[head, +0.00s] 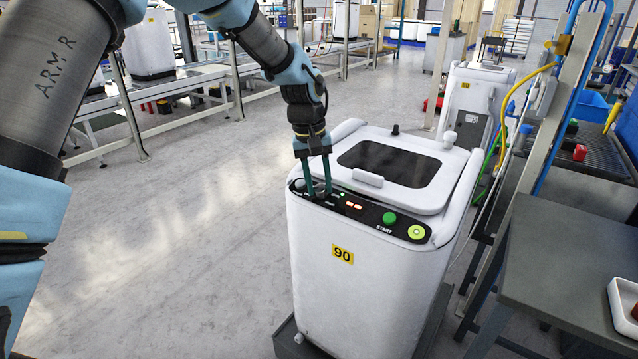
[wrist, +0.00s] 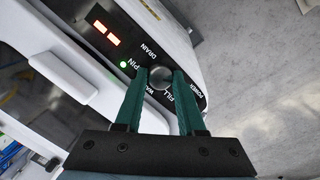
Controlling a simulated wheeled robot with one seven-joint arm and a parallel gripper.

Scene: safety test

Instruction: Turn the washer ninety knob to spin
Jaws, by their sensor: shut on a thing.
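The white washer (head: 360,270) stands upright in the middle of the head view, with a yellow tag (head: 342,254) reading 90. Its black control panel (head: 372,213) runs along the top front edge. My gripper (head: 319,193) reaches down to the left end of this panel. In the wrist view, my gripper (wrist: 160,80) is shut on the round grey knob (wrist: 160,76), a finger on each side. Labels DRAIN, SPIN, WASH, FILL and POWER surround the knob, some partly covered by the fingers. A green light (wrist: 123,65) glows beside SPIN. The knob's pointer direction is unclear.
A green START button (head: 389,218) and a lit yellow-green button (head: 416,232) sit right of the red display (head: 353,206). A grey table (head: 570,260) stands close on the right. Another white machine (head: 475,100) stands behind. The floor at left is clear.

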